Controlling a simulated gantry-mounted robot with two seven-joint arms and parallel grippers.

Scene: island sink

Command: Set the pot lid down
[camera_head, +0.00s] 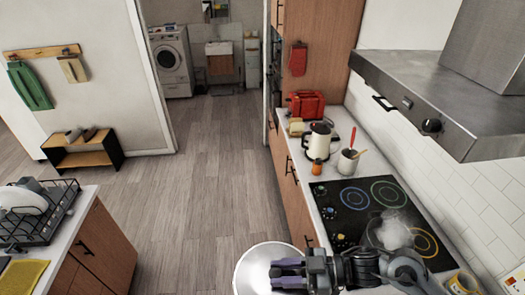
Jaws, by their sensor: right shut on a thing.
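My right gripper (277,274) comes in from the right along the bottom edge, its fingers over a round, whitish disc. I take this disc to be the pot lid (248,266); the gripper is shut on it. The lid is at the front edge of the counter, over the floor side, and its lower part is cut off by the picture's edge. The grip point is hidden by the fingers. The black hob (352,198) lies beyond, to the right of the lid. My left gripper is not in view.
A pale, steam-like haze (394,232) hangs over the hob's near rings. A cream kettle (318,143), a utensil cup (348,162) and an orange jar (316,167) stand behind the hob. A yellow mug (463,283) is at lower right. The range hood (430,100) overhangs the hob.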

